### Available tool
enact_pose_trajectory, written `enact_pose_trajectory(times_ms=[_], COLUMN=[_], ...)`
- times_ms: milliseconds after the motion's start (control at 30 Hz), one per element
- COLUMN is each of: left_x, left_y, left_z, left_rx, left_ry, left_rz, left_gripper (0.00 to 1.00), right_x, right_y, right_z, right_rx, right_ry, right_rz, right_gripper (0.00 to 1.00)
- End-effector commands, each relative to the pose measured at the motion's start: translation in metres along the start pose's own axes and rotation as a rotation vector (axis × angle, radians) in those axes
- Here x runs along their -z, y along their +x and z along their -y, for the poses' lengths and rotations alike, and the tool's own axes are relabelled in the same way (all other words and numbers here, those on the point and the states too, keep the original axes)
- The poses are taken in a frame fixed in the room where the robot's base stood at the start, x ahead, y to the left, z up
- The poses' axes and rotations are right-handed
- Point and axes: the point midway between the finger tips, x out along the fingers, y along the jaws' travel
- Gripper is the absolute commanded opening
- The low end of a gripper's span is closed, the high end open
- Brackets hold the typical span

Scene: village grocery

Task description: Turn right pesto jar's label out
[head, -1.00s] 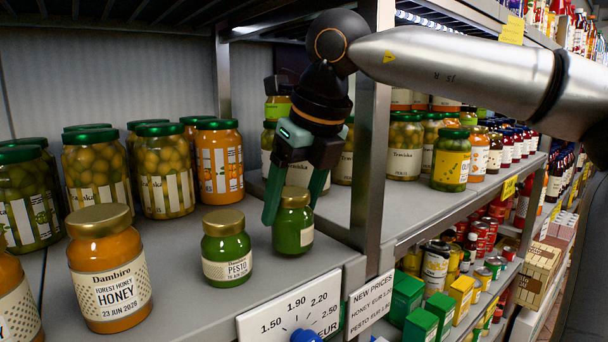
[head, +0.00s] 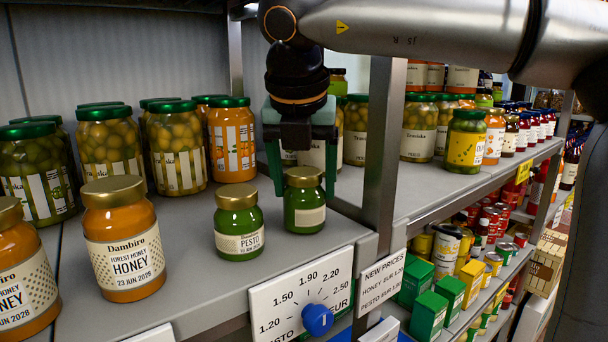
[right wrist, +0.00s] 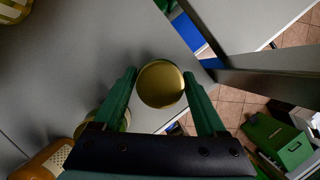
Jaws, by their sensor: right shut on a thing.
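The right pesto jar (head: 304,208), green with a gold lid, stands upright on the shelf near its front edge. Part of its cream label shows at the lower right of its visible side; no print is readable on it. My right gripper (head: 302,180) comes down from above, shut on this jar, with one green finger on each side of the lid. In the right wrist view the gold lid (right wrist: 160,84) sits between the fingertips (right wrist: 159,76). The left pesto jar (head: 239,220) stands beside it, its PESTO label facing out. My left gripper is not in view.
Honey jars (head: 123,240) stand to the left, and large olive jars (head: 176,148) behind. A metal shelf post (head: 384,150) is close on the right. A price board (head: 300,296) with a blue knob (head: 317,319) hangs on the front edge.

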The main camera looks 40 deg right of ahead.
Motion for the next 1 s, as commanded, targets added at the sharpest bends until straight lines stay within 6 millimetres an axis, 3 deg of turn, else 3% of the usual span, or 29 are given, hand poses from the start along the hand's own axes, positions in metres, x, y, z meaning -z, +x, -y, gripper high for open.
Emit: enact_pose_trajectory(times_ms=[300, 333, 533, 833, 1000], left_x=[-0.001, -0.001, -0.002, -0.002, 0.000], left_y=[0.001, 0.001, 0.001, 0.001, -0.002], left_z=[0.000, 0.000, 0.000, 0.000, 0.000], left_rx=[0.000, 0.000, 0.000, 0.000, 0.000], left_ry=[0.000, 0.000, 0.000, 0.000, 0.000], left_rz=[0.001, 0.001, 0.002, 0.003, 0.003], left_gripper=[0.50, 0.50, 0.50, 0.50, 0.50], right_x=[0.000, 0.000, 0.000, 0.001, 0.000], right_y=[0.001, 0.001, 0.001, -0.001, -0.023], right_z=[0.000, 0.000, 0.000, 0.000, -0.001], right_rx=[-0.003, -0.003, -0.003, -0.001, -0.005], right_ry=[-0.001, -0.001, -0.002, -0.003, -0.003], right_rz=[0.002, 0.002, 0.001, -0.001, 0.001], right_gripper=[0.00, 0.75, 0.97, 1.00, 1.00])
